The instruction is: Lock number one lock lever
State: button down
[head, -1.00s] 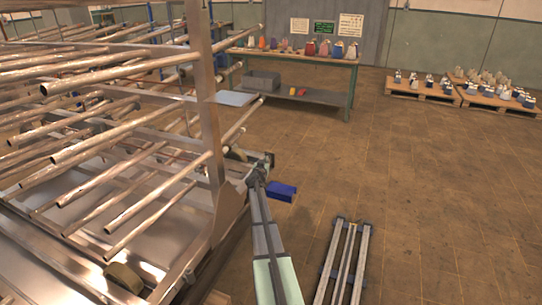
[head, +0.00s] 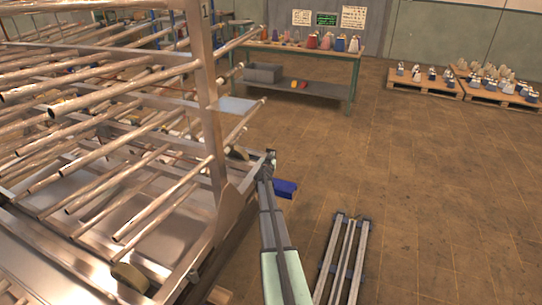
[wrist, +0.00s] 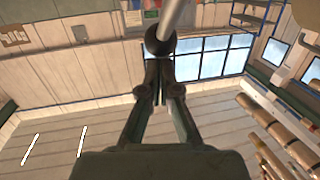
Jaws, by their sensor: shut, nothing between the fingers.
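In the wrist view a grey rod (wrist: 178,14) with a dark round end (wrist: 160,42) comes down from the top edge. It may be the lock lever; I cannot tell for sure. My gripper (wrist: 160,68) is shut and empty, its fingertips just below the round end; I cannot tell if they touch it. In the head view my gripper (head: 268,162) is small at the end of my outstretched arm, beside the lower right corner of the metal rack (head: 222,195). No lever shows clearly there.
Several long pipes (head: 120,75) fill the rack left of my arm. A blue part (head: 285,188) is right by my gripper. A metal rail frame (head: 344,262) lies on the floor at right. A workbench (head: 300,90) stands behind. The brown floor at right is mostly clear.

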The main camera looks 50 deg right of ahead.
jog(key=shift+w+d+f, duration=0.25)
jog(key=shift+d+f, duration=0.2)
jog(key=shift+d, duration=0.05)
dwell(0.4)
jog(key=s+a+r+p, duration=0.1)
jog(key=s+a+r, duration=0.5)
jog(key=r, duration=0.4)
jog(key=shift+a+r, duration=0.2)
jog(key=shift+a, duration=0.5)
jog(key=shift+f, duration=0.1)
